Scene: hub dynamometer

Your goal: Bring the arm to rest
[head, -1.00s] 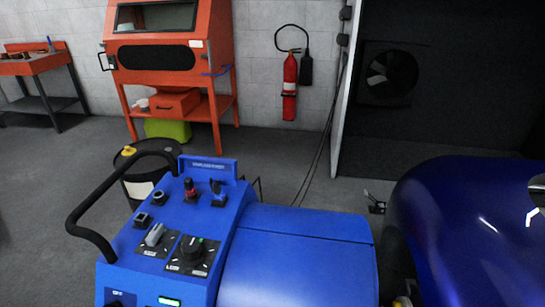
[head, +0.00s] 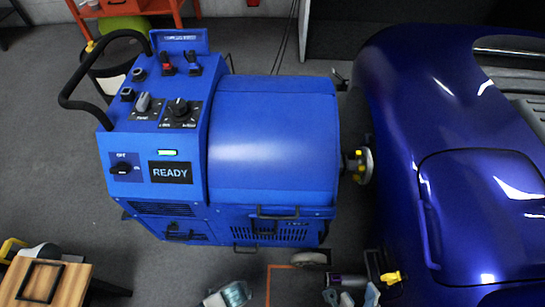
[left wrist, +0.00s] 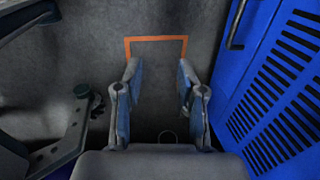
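The blue dynamometer (head: 272,135) stands in the middle of the head view, with a black READY display (head: 170,172) and a lit green indicator on its panel. In the left wrist view its vented side (left wrist: 280,90) is at the right. My left gripper (left wrist: 160,105) is open and empty there, its two fingers apart above the floor. My right gripper (head: 358,297) shows partly at the bottom edge of the head view, below the machine's right end; its finger gap is unclear. No object shows held by the left gripper.
A blue car body (head: 480,190) fills the right side, beside a hub (head: 365,165) with yellow parts. An orange floor outline (left wrist: 155,39) lies beyond my left fingers. A wooden-topped stand (head: 45,282) is at the lower left. Grey floor is clear left of the machine.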

